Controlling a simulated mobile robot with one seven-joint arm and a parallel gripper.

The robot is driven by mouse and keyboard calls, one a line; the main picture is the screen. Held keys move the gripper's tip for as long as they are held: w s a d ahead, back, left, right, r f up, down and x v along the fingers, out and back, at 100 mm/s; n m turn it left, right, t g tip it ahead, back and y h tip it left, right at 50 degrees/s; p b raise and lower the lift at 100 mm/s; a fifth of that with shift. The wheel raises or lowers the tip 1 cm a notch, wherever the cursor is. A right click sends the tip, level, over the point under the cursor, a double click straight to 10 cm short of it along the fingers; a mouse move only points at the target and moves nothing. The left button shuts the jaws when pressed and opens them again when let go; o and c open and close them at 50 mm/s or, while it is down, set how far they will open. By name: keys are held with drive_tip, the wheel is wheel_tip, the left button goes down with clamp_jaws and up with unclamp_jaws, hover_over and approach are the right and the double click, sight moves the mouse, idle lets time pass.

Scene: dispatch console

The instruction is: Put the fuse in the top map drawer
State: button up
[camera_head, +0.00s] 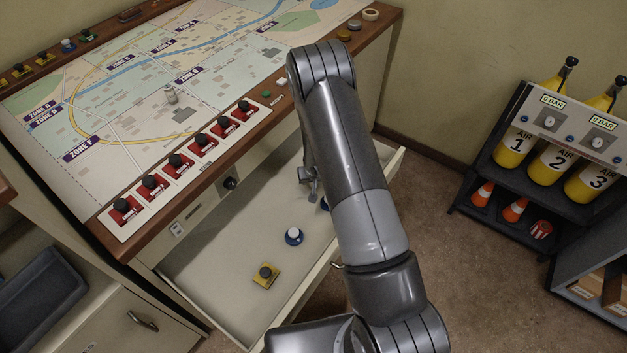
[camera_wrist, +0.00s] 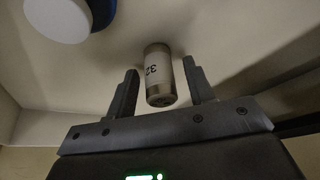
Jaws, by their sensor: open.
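The open drawer (camera_head: 216,262) under the map console is pulled out, with a pale floor and walls. My gripper (camera_head: 311,184) is down inside it, partly hidden by my arm. In the wrist view my gripper (camera_wrist: 160,68) is open, its fingers on either side of the fuse (camera_wrist: 158,72). The fuse is a small cylinder with metal ends and a pale band marked 32. Gaps show between it and both fingers. It appears to be at the drawer floor. I cannot make out the fuse in the head view.
A blue-based piece with a white knob (camera_head: 293,236) and a yellow piece with a dark knob (camera_head: 265,275) sit in the drawer. An air-bottle rack (camera_head: 540,125) stands right.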

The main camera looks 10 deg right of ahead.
drive_tip(key=w+d+v, duration=0.1)
drive_tip(key=v, duration=1.9)
drive_tip(key=w+d+r+v, duration=0.1)
drive_tip(key=d+v, duration=0.1)
drive_tip(key=v, duration=1.7)
drive_tip(key=s+r, duration=0.6)
drive_tip(key=s, duration=0.4)
drive_tip(key=s+r+t, duration=0.1)
drive_tip(key=s+r, duration=0.5)
drive_tip(key=s, duration=0.5)
drive_tip(key=shift+a, duration=0.2)
